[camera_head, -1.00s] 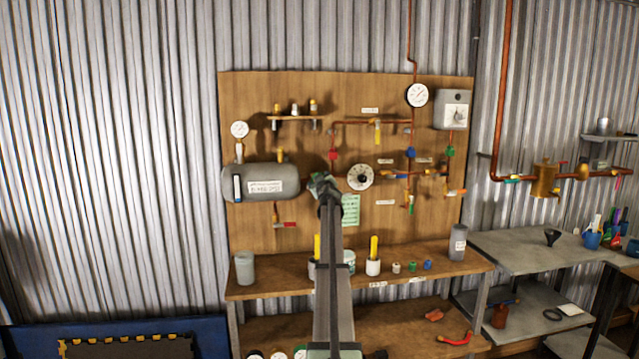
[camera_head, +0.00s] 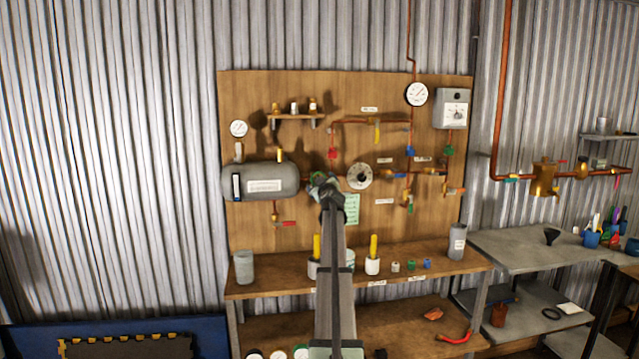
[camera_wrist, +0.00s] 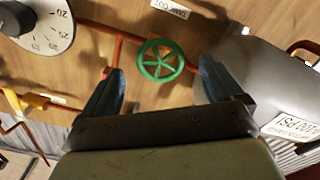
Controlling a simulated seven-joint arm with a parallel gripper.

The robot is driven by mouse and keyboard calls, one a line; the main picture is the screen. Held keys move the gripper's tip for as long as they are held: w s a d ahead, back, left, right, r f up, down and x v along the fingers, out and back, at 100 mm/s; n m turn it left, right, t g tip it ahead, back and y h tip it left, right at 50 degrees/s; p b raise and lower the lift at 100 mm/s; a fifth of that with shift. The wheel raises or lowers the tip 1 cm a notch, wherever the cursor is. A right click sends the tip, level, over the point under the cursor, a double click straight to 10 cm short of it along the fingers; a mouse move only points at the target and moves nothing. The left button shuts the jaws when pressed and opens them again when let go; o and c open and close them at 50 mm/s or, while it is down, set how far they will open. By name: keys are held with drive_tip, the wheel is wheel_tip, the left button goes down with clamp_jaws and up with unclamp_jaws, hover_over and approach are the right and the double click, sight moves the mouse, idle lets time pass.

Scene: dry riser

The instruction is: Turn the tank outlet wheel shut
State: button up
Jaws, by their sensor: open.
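The tank outlet wheel is a green spoked handwheel (camera_wrist: 161,61) on a copper pipe, seen in the wrist view. It lies between and beyond the two fingers of my gripper (camera_wrist: 162,88), apart from them. The gripper is open and empty. The grey tank (camera_head: 262,180) is on the board's left; in the wrist view it fills the right side (camera_wrist: 245,70). In the head view my gripper (camera_head: 322,183) is just right of the tank, and my arm and gripper largely hide the wheel there. A small label above the wheel seems to read "TANK OUT".
A round dial (camera_head: 360,176) sits close to the right of my gripper. Copper pipes with red (camera_head: 333,153), blue and green fittings spread over the wooden board (camera_head: 240,110). Cups stand on the bench below.

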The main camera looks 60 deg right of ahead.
drive_tip(key=v, duration=0.8)
drive_tip(key=shift+s+a, duration=0.2)
drive_tip(key=w+d+n, duration=0.4)
drive_tip(key=n, duration=0.2)
drive_tip(key=w+d+n, duration=0.4)
drive_tip(key=n, duration=0.2)
drive_tip(key=w+d+n, duration=0.4)
drive_tip(key=n, duration=0.2)
drive_tip(key=shift+w+r, duration=0.1)
drive_tip(key=shift+r, duration=0.1)
idle(0.5)
